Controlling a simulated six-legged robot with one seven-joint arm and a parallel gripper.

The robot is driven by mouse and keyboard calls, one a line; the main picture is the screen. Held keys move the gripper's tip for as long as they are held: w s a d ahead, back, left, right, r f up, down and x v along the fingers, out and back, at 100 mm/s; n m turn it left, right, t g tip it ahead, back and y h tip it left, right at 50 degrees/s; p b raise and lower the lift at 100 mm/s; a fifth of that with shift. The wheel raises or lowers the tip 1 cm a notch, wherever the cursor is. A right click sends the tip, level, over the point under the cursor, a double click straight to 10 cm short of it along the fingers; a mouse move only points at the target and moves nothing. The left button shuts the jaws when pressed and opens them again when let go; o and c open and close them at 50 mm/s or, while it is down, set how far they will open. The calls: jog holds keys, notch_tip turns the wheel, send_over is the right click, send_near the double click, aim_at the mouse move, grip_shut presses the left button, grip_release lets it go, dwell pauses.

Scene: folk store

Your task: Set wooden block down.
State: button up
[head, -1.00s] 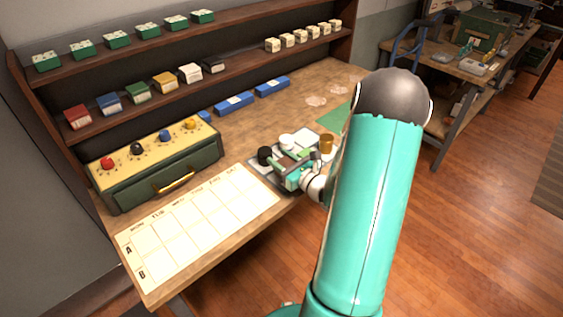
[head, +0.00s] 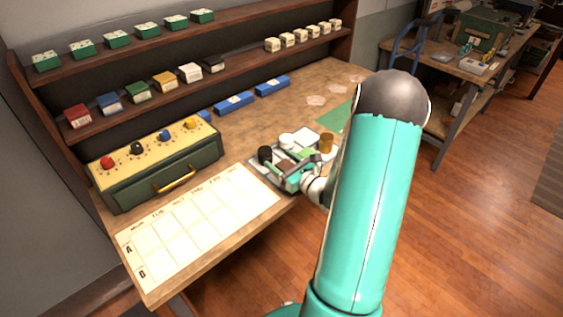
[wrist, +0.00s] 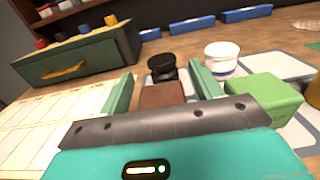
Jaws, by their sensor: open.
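The wooden block (wrist: 162,95) is brown and lies between the two spread green fingers of my gripper (wrist: 161,86) in the wrist view. Gaps show on both sides of it. Its lower part is hidden by my gripper's body. In the head view the block (head: 286,166) shows as a small brown patch on the grey tray (head: 262,186), by my gripper (head: 296,172). My gripper is open and low over the tray. A black-topped jar (wrist: 161,67) stands just behind the block.
A white tub (wrist: 221,58) and a green block (wrist: 264,94) stand right of my fingers. An amber jar (head: 326,143) is at the tray's right. A white grid sheet (head: 195,225) and a green drawer box (head: 160,170) lie left. Bare bench shows behind the tray.

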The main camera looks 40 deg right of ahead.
jog(key=s, duration=1.2)
jog(key=w+a+r+n+y, duration=0.1)
jog(key=a, duration=0.1)
jog(key=w+a+r+n+g+y, duration=0.1)
jog(key=a+n+y, duration=0.1)
jog(key=w+a+r+n+y, duration=0.1)
jog(key=a, duration=0.1)
jog(key=shift+n, duration=0.3)
jog(key=s+a+r+n+g+y, duration=0.1)
jog(key=a+r+n+g+y, duration=0.2)
jog(key=a+n+g, duration=0.45)
jog(key=s+a+r+n+g+y, duration=0.1)
jog(key=a+r+n+g+y, duration=0.25)
jog(key=a+n, duration=0.7)
jog(key=s+a+r+n+h, duration=0.6)
jog(key=r+n+h, duration=0.3)
jog(key=n+h, duration=0.2)
jog(key=shift+s+r+n, duration=0.3)
jog(key=shift+r+n, duration=0.05)
jog(key=shift+n, duration=0.65)
